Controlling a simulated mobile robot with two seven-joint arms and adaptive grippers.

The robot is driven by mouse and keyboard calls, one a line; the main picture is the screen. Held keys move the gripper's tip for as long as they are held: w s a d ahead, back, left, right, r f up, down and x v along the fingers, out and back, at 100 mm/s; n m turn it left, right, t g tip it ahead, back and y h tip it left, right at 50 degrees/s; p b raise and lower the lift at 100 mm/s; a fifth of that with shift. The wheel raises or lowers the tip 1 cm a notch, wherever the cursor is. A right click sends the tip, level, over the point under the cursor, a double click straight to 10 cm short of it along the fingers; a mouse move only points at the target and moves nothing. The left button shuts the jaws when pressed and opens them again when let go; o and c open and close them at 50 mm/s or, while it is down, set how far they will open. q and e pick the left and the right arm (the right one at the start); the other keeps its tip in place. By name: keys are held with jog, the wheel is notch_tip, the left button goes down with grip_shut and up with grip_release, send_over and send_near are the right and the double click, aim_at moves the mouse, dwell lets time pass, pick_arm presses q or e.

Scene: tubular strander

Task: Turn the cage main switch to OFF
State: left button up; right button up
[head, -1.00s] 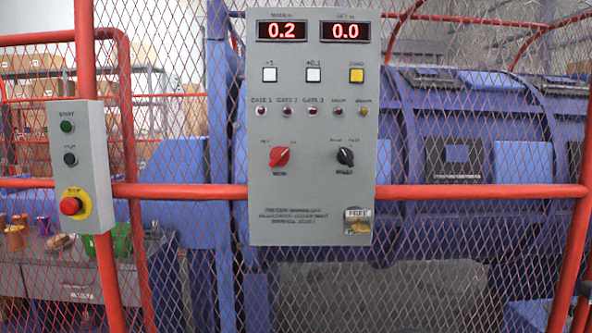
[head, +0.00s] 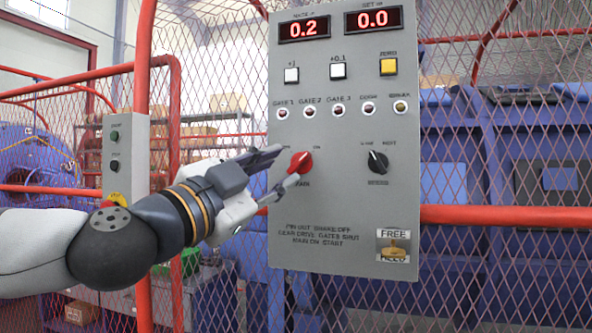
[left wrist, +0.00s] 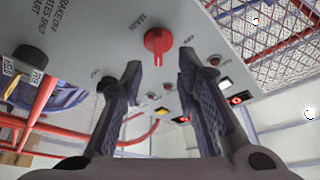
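The cage main switch (head: 302,162) is a red rotary knob on the grey control panel, between OFF and ON labels. Its grip appears to slant toward the upper right, the ON side. My left gripper (head: 289,165) reaches in from the left, close to the knob. Its fingers are spread, one tip at the knob's upper left and one at its lower side. In the left wrist view, the red knob (left wrist: 158,42) lies just beyond the gap between the open fingertips (left wrist: 160,75). I cannot tell whether they touch it. My right gripper is out of view.
The grey panel (head: 340,215) hangs on a red-framed mesh fence. A black selector (head: 377,162) is right of the main switch, and a FREE tag with a yellowish part (head: 394,246) is below. A smaller start/stop box (head: 124,160) stands behind my left arm.

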aim_at(298, 161)
pick_arm(q)
jog(key=x, duration=0.4)
jog(key=shift+w+d, duration=0.3)
grip_shut()
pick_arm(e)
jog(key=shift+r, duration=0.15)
